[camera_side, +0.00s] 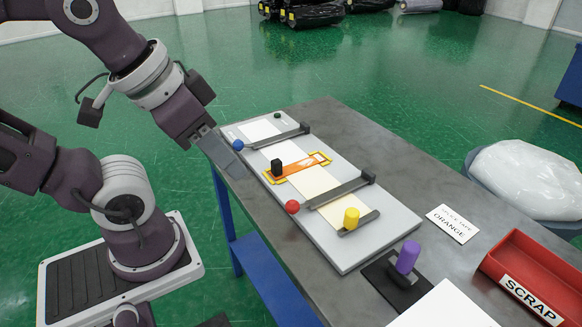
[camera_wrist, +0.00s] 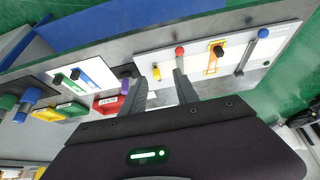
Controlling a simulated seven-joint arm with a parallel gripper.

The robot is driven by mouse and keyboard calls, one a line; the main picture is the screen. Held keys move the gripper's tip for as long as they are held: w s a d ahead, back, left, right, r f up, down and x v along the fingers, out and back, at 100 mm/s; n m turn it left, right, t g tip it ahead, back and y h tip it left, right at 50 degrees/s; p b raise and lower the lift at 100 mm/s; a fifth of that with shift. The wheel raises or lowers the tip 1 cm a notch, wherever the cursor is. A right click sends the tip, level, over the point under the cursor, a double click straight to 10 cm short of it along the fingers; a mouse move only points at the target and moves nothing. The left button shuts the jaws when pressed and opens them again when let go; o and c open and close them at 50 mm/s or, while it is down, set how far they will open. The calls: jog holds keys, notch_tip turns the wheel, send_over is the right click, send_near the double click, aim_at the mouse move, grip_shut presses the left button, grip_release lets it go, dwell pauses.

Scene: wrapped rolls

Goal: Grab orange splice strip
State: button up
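The orange splice strip (camera_side: 300,170) lies flat on a pale board (camera_side: 395,225), inside a yellow outline and across a cream band. A black block (camera_side: 277,167) stands at its left end. In the wrist view the orange strip (camera_wrist: 212,62) and black block (camera_wrist: 218,50) show at the upper right. My gripper (camera_side: 228,160) hangs in the air to the left of the board, apart from the strip. In the wrist view its two fingers are spread with nothing between them (camera_wrist: 160,90).
Two dark bars with a blue knob (camera_side: 238,145) and a red knob (camera_side: 292,207) cross the board on either side of the strip.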

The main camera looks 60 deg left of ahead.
jog(key=shift+o, duration=1.4)
